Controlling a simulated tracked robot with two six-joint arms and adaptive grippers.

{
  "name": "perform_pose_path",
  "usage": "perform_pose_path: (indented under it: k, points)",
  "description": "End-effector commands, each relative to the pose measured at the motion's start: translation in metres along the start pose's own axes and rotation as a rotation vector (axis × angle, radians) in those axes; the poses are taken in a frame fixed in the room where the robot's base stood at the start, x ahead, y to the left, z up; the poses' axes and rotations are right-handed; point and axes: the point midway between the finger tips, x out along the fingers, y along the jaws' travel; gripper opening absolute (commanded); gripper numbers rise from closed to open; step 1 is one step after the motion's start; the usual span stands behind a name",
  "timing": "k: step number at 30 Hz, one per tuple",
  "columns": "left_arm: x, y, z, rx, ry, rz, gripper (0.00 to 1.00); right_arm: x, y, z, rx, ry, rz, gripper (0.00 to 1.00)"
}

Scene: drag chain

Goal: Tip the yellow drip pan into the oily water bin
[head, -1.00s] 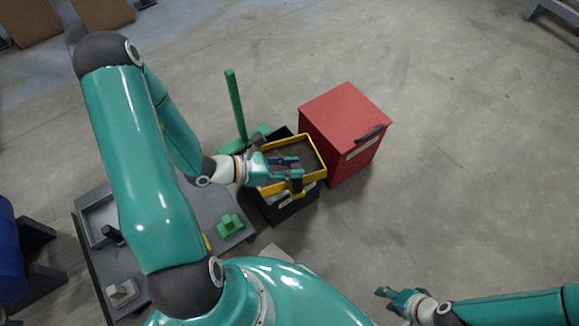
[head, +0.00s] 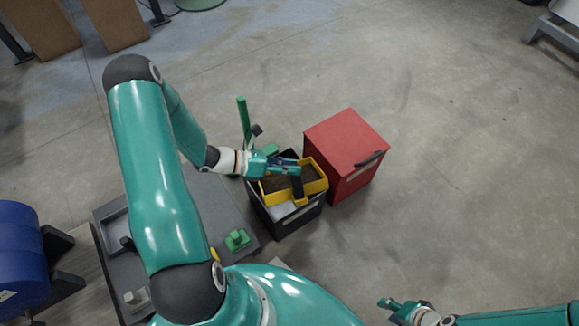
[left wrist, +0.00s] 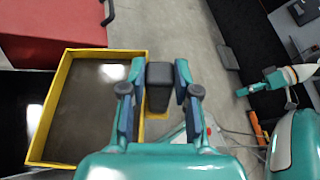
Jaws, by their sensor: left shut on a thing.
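The yellow drip pan (head: 318,187) is over the open top of a black bin (head: 288,229) in the head view. In the left wrist view the pan (left wrist: 99,54) shows a dark, shiny surface inside. My left gripper (head: 297,166) is shut on the pan's dark handle (left wrist: 159,78), with its fingers (left wrist: 158,95) on both sides. Whether the pan is level or slightly tilted is hard to tell. Part of the bin's pale inside shows in front of the pan. My right gripper (head: 384,303) is low at the right, away from the pan; its jaw opening is unclear.
A red lidded box (head: 345,145) stands close to the right of the black bin. A green post (head: 243,120) rises behind it. A grey bench (head: 205,215) with a green block (head: 237,240) is at the left. A blue drum (head: 18,250) lies further left. Floor at right is clear.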

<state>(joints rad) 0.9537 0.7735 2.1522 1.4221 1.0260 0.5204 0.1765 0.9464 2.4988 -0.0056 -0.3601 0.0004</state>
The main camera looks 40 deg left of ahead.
Motion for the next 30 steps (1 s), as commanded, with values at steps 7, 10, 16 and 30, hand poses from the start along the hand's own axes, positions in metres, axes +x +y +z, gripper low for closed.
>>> perform_pose_path:
  k: [7,10,16,30]
  points:
    - [-0.008,0.015,0.019,-0.106,-0.001,-0.045,0.0,-0.016,-0.006,0.0,0.0,0.0,0.0,0.4]
    - [-0.011,0.021,0.026,-0.149,-0.001,-0.064,0.0,-0.019,-0.007,0.0,0.0,0.0,0.0,0.4]
    - [-0.016,0.034,0.039,-0.237,-0.001,-0.1,0.0,-0.022,-0.008,0.0,0.0,0.0,0.0,0.4]
    - [-0.025,0.055,0.061,-0.392,0.002,-0.163,0.0,-0.02,-0.007,0.0,0.0,0.0,0.0,0.4]
